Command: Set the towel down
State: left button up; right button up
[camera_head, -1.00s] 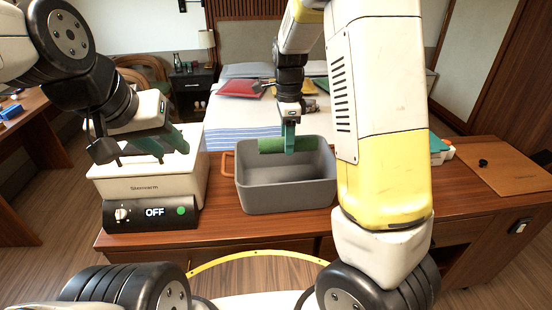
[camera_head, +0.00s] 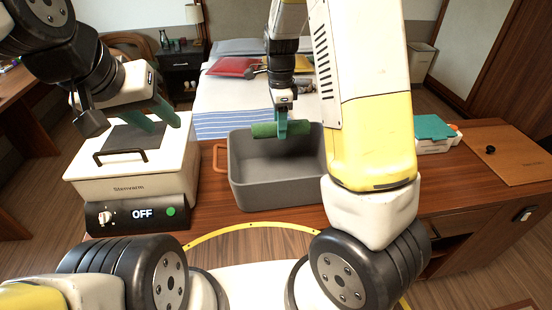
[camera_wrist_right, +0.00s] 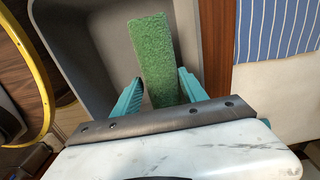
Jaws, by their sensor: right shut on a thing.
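The towel (camera_head: 263,130) is a green roll. My right gripper (camera_head: 281,128) is shut on it and holds it level over the grey bin (camera_head: 265,193), near the bin's far side. In the right wrist view the towel (camera_wrist_right: 152,50) lies between the teal fingers (camera_wrist_right: 160,82) and sticks out beyond their tips, with the bin's inside behind it. I cannot tell whether it touches the bin. My left gripper (camera_head: 152,115) is empty, its green fingers apart, over the cream towel warmer (camera_head: 125,188).
The warmer's dark lid with a handle (camera_head: 120,153) is closed and its display reads OFF. An orange handle (camera_head: 219,158) is on the bin's left side. A teal-lidded box (camera_head: 435,130) and a brown board (camera_head: 497,157) are at the right. A bed stands behind the counter.

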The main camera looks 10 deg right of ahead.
send_near(279, 168)
notch_tip(279, 168, down, 5)
jog(key=shift+f, duration=0.1)
dwell(0.5)
jog(key=o, duration=1.4)
notch_tip(279, 168, up, 12)
jog(key=shift+r, duration=0.1)
jog(key=s+d+r+n+t+y, duration=0.2)
jog(key=s+r+n+t, duration=0.4)
jog(key=s+r+n, duration=1.2)
jog(key=shift+s+d+r, duration=0.7)
jog(key=shift+s+r, duration=0.05)
jog(key=shift+s, duration=1.5)
